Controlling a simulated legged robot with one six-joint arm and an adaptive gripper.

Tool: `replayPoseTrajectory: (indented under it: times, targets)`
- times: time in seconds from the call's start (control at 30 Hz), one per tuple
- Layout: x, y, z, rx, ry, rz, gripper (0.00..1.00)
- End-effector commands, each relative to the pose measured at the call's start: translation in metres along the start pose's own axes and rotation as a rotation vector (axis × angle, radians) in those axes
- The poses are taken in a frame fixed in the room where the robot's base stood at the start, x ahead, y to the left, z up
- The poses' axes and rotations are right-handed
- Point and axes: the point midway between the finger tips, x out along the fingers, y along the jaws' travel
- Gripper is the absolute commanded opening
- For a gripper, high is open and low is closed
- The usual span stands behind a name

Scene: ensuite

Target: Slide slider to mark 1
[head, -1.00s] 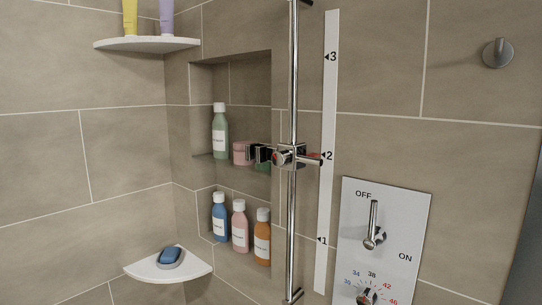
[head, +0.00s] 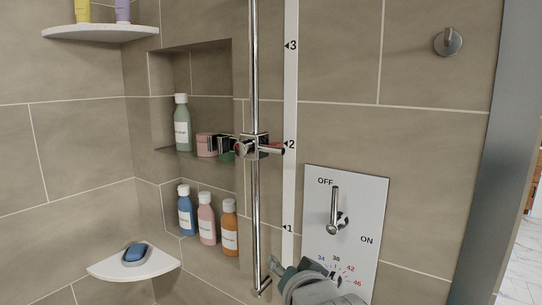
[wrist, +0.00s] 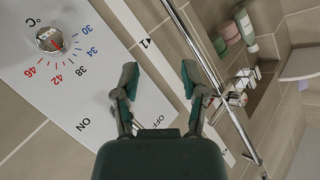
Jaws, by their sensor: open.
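The slider (head: 258,147) is a chrome clamp with a side handle on a vertical chrome rail (head: 254,70). Its red pointer is level with mark 2 on the white scale strip (head: 290,185). Mark 1 (head: 289,228) is lower on the strip. My gripper (head: 280,265) is at the bottom of the head view, below mark 1 and well below the slider. In the wrist view my gripper (wrist: 158,78) has its fingers apart with nothing between them. The slider (wrist: 236,94) shows there beyond the right finger, apart from it. Mark 1 (wrist: 145,43) lies above the fingers.
A control panel (head: 375,195) with an OFF/ON lever (head: 335,212) and temperature dial is right of the strip, close to my gripper. A niche left of the rail holds several bottles (head: 206,217). A corner shelf (head: 158,264) holds blue soap. A wall hook (head: 447,41) is upper right.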

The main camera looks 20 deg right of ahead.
Motion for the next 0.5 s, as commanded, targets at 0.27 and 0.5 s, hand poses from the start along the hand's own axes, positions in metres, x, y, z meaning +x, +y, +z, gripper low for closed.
replayPoseTrajectory:
  times: [0.27, 0.5]
  targets:
    - [0.003, -0.037, -0.07, 0.293, 0.275, -0.26, 0.55]
    - [-0.01, -0.063, -0.112, 0.475, 0.403, -0.502, 0.55]
